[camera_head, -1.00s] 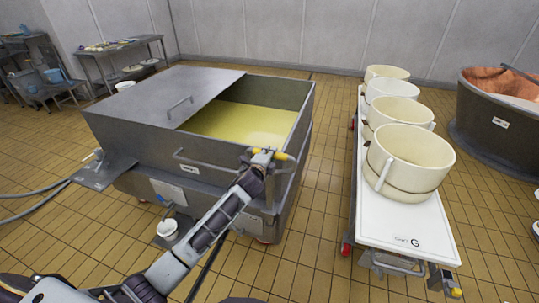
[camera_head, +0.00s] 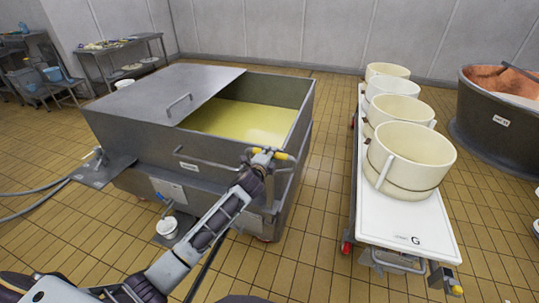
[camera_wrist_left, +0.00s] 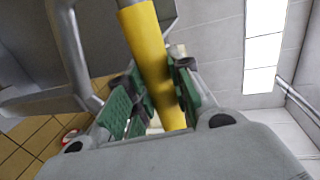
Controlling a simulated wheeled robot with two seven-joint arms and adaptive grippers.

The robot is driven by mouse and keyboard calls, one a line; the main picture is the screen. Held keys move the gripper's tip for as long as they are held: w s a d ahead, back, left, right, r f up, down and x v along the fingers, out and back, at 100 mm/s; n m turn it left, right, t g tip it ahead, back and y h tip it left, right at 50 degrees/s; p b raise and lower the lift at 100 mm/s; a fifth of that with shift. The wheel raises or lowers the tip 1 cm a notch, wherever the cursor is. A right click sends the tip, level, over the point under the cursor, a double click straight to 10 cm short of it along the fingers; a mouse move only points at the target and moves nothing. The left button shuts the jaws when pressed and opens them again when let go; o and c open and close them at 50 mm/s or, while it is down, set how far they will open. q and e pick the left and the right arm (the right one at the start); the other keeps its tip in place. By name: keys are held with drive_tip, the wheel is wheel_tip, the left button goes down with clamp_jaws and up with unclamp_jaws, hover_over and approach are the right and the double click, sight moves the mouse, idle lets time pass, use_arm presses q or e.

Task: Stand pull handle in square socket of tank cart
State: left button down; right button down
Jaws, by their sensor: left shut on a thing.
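The tank cart (camera_head: 150,144) is a grey steel box holding pale yellow liquid, with a lid over its left part. My left gripper (camera_head: 262,160) is in front of its near right corner. It is shut on the yellow grip of the pull handle, with yellow showing on both sides of the jaws. In the left wrist view the yellow grip (camera_wrist_left: 148,50) runs steeply between the green finger pads (camera_wrist_left: 155,105), with grey metal at its upper end. The rest of the handle is hard to make out. I cannot pick out the square socket. My right gripper is not in view.
A white cart (camera_head: 407,222) with several cream tubs stands to the right, with clear tiled floor between it and the tank. A copper-lined vat (camera_head: 500,115) is at far right. Hoses (camera_head: 35,190) lie at left.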

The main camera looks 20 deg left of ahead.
use_arm(q)
drive_tip(key=shift+f+b, duration=3.3)
drive_tip(key=shift+f, duration=1.35)
drive_tip(key=shift+a+f, duration=0.1)
drive_tip(key=shift+f, duration=0.15)
idle(0.4)
drive_tip(key=c, duration=1.2)
unclamp_jaws()
drive_tip(key=shift+f, duration=0.1)
drive_tip(key=shift+s+f, duration=0.1)
drive_tip(key=shift+f, duration=0.25)
drive_tip(key=shift+a, duration=0.1)
drive_tip(key=shift+a+b+v, duration=0.1)
drive_tip(key=shift+b+v, duration=0.1)
drive_tip(key=shift+v, duration=1.85)
drive_tip(key=shift+a+b+v, duration=0.15)
drive_tip(key=shift+v, duration=1.85)
